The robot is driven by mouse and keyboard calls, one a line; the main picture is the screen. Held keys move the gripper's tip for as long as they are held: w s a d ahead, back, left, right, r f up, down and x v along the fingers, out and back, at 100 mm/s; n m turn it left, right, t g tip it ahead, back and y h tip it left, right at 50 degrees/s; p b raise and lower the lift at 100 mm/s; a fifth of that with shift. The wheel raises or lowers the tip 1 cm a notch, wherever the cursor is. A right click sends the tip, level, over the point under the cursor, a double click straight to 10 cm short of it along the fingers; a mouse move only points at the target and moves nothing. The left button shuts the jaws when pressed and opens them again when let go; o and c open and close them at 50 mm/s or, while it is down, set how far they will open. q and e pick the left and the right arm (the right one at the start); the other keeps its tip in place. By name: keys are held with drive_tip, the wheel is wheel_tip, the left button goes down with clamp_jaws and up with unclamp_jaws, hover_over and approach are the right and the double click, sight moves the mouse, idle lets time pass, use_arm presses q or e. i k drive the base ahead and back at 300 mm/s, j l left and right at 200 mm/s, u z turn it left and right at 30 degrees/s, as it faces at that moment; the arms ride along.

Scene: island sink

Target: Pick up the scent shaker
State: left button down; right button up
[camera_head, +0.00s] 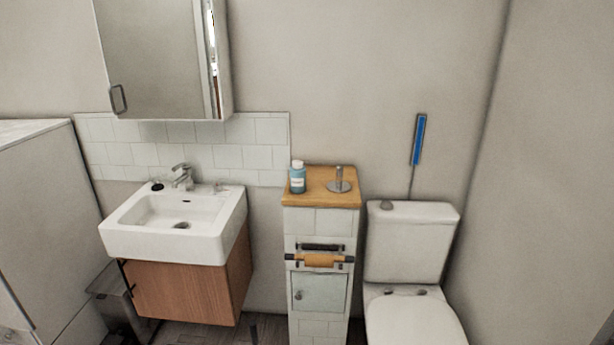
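A small blue bottle with a white cap and a pale label (297,180) stands upright on the wooden top (318,201) of a narrow tiled cabinet. It may be the scent shaker, but I cannot read its label. To its right, apart from it, a round metal stand with a short upright post (340,186) is on the same top. Neither of my grippers shows in this view.
A white sink with a tap (182,177) is on the left, below a mirrored cabinet (155,60). A toilet (410,245) stands to the right of the narrow cabinet. A roll holder (320,260) sticks out from its front.

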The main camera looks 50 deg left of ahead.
sight(297, 178)
drive_tip(key=u, duration=1.55)
